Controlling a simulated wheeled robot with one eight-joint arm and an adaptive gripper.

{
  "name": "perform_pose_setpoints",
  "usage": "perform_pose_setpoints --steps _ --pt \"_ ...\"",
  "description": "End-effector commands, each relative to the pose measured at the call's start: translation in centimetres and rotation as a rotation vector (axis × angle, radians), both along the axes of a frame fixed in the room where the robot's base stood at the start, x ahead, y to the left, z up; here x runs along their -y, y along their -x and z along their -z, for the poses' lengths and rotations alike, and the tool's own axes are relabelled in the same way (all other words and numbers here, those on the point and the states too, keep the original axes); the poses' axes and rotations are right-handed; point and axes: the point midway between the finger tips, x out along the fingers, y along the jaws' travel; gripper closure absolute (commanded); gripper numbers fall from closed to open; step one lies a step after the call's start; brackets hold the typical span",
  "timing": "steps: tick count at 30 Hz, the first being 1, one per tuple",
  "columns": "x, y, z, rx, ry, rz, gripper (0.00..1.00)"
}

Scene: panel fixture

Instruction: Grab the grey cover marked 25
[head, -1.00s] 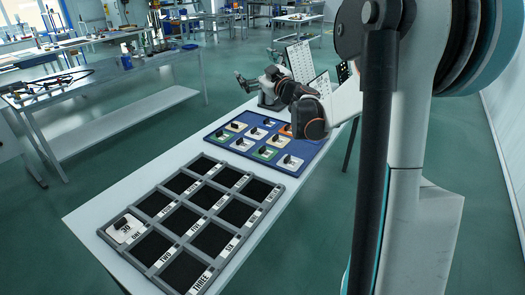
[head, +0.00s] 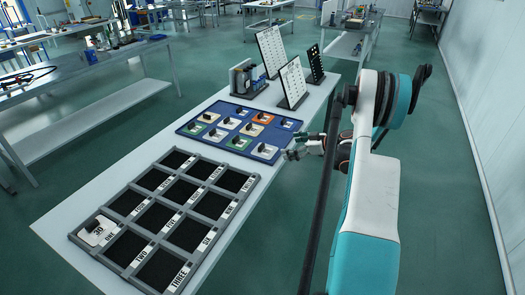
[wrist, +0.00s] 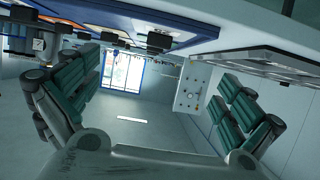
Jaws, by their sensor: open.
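Several covers with black handles lie in the blue tray (head: 187,132). Some look grey or white, such as one light cover (head: 265,151) at the tray's near right; others have green, orange or blue parts. Their numbers are too small to read, so I cannot tell which is marked 25. My gripper (head: 304,148) is just right of the tray, at the table's edge. In the wrist view its two fingers (wrist: 158,80) are spread wide with nothing between them. That view is tilted, with the blue tray edge (wrist: 180,12) and dark handles along the top.
A grey rack (head: 197,259) with dark labelled slots is on the near table. Its slot ONE holds a light cover (head: 98,232) that seems to read 30; the other slots look empty. Upright panels (head: 292,82) and a holder (head: 243,82) stand behind the tray.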

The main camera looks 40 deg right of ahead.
Motion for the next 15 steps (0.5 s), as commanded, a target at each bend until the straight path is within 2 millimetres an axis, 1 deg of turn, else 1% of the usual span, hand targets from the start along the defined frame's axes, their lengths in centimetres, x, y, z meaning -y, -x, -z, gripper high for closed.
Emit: perform_pose_setpoints --steps 9,12,15 --pt "-2.2 -5.1 2.3 0.002 0.002 -0.003 0.00" --pt "-2.6 -6.2 2.7 0.003 0.002 -0.003 0.00" --pt "-2.9 -6.8 2.9 0.003 0.002 -0.002 0.00"
